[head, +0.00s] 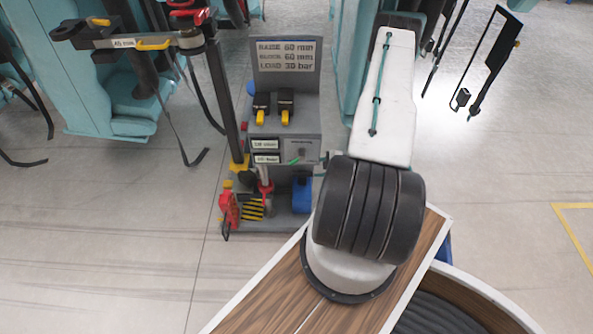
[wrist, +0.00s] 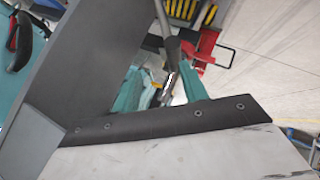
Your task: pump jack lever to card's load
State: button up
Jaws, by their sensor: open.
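The card (head: 285,55) at the top of the grey jack cart reads RAISE 60 mm, BLOCK 60 mm, LOAD 30 bar. Below it is a panel with a small gauge (head: 300,152). A red jack part (head: 229,208) stands at the cart's lower left. A dark post (head: 226,100) leans up beside the cart; I cannot tell whether it is the pump lever. In the wrist view my gripper (wrist: 160,88) is open, its teal fingers apart. A dark rod (wrist: 167,25) reaches down toward the gap between them; contact is unclear. The gripper is hidden in the head view.
Two black and yellow tools (head: 273,105) sit on the cart. A bar marked 45 mm (head: 120,42) sticks out at upper left. A red bracket (wrist: 205,46) is close to the fingers. Grey floor (head: 110,235) is free at left.

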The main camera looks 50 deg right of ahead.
aim_at(306, 174)
jog(key=shift+a+f+t+y, duration=0.3)
jog(key=shift+a+f+t, duration=0.2)
jog(key=shift+a+f, duration=0.6)
jog(key=x, duration=0.7)
jog(key=shift+w+f, duration=0.2)
jog(key=shift+w, duration=0.05)
